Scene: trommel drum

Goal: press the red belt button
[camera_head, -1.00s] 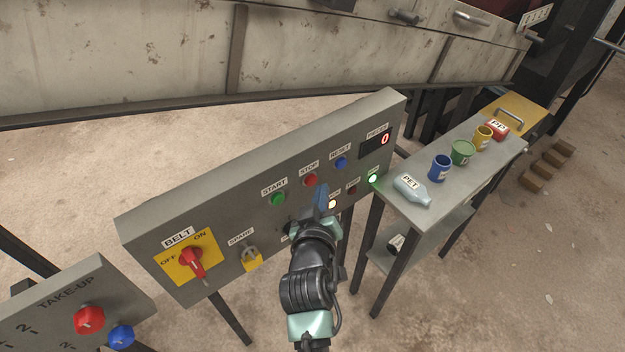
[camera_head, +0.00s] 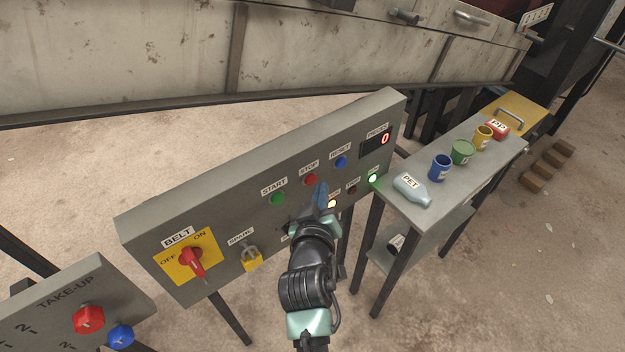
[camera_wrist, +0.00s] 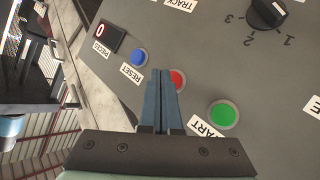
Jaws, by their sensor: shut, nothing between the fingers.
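The red button (camera_head: 310,180), labelled STOP, is on the grey control panel (camera_head: 150,225), between the green START button (camera_head: 277,198) and the blue RESET button (camera_head: 341,162). My gripper (camera_head: 321,190) is shut and empty, in front of the panel just below and right of the red button in the head view. In the wrist view the fingertips (camera_wrist: 160,72) overlap the left edge of the red button (camera_wrist: 179,80). I cannot tell whether they touch it. A red BELT switch handle (camera_head: 191,262) sits on a yellow plate at the panel's left.
A counter display (camera_head: 378,141) reads 0 at the panel's right, above a lit green lamp (camera_head: 373,180). A side table (camera_head: 400,222) holds a PET bottle (camera_head: 412,190) and several coloured containers. A TAKE-UP panel (camera_head: 50,325) stands at lower left.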

